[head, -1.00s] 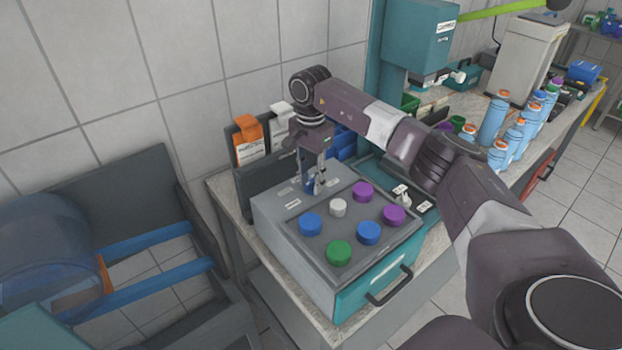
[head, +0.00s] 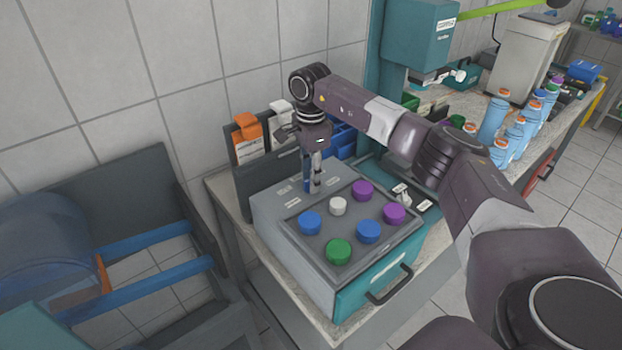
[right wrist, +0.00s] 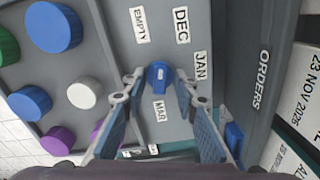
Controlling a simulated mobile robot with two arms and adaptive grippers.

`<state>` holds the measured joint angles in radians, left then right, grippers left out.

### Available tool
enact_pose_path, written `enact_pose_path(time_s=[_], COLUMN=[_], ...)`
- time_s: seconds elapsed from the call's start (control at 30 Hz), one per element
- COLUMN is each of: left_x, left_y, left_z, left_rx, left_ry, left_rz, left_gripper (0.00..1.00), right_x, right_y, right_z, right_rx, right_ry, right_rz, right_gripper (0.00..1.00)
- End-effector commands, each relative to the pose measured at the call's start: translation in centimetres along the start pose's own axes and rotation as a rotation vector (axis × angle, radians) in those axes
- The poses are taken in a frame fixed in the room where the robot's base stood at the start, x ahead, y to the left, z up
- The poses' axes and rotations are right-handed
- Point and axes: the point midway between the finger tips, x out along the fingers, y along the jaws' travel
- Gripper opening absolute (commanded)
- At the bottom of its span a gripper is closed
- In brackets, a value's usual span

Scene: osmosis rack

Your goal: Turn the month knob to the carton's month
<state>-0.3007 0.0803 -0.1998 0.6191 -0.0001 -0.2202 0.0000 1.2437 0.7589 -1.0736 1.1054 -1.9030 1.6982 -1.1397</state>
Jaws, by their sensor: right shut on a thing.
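The blue month knob (right wrist: 158,80) stands on the grey top panel of a box, between the fingertips of my right gripper (right wrist: 157,73). The gripper is shut on it. Printed labels EMPTY, DEC, JAN and MAR lie around the knob; I cannot tell for sure which one it points to. In the head view my right gripper (head: 314,187) reaches down onto the back of the grey box (head: 275,212), largely hiding the knob. A paper on the ORDERS rack reads 23 NOV 2026 (right wrist: 304,100). I cannot make out a carton with a month. My left gripper is not in view.
Blue, green, purple and white round caps (head: 339,252) sit on the box's front tray. The ORDERS rack (head: 245,190) stands close behind the box, with orange and white clips. Blue bottles (head: 492,120) stand on the bench at right. A grey frame (head: 120,190) stands at left.

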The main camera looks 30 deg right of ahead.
Motion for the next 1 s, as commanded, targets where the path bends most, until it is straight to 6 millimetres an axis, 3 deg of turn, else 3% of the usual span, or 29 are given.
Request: enact_pose_path(time_s=[1.0], left_x=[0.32], left_y=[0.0], left_z=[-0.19], left_rx=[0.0], left_ry=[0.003], left_rz=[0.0], left_gripper=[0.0], right_x=[-0.32], right_y=[-0.21], right_z=[0.09], right_rx=[0.958], right_ry=[-0.006], right_rz=[-0.006], right_gripper=[0.03])
